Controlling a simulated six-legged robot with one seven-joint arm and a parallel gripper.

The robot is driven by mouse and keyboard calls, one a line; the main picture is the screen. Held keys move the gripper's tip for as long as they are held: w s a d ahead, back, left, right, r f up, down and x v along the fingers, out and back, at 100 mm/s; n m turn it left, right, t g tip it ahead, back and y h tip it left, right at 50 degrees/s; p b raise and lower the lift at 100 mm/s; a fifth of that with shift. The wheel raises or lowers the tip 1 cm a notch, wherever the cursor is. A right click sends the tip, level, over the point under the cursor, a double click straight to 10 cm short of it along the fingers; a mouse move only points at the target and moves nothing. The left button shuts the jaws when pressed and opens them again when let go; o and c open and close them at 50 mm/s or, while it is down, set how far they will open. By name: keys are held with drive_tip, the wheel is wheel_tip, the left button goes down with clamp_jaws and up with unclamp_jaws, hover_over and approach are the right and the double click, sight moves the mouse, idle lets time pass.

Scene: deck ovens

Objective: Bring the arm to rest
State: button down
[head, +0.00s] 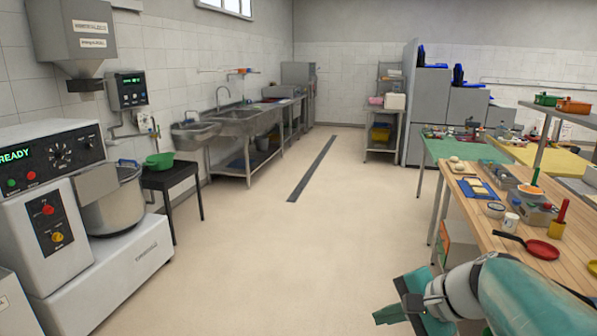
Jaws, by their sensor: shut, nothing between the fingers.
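My arm (510,295), teal and white, comes in from the lower right of the head view. It reaches left past the front corner of the wooden worktable. My gripper (400,300) is at its end, low in the picture, over the floor to the left of the table. It is shut and holds nothing. The fingertips are small and partly hard to make out here. The gripper looks apart from the table and everything on it.
The wooden worktable (485,218) on the right carries a red pan (541,249), a white cup (511,221) and dough balls (457,163). A mixer (110,205) stands at left, beside a black stand with a green bowl (160,160). The floor (260,260) between is clear.

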drive_tip(key=s+f+n+h, duration=0.1)
drive_tip(key=s+n+h, duration=0.6)
drive_tip(key=s+n, duration=0.4)
drive_tip(key=shift+s+a+f, duration=0.3)
drive_tip(key=shift+s+f, duration=0.05)
drive_tip(key=shift+s, duration=0.3)
drive_tip(key=shift+d, duration=0.2)
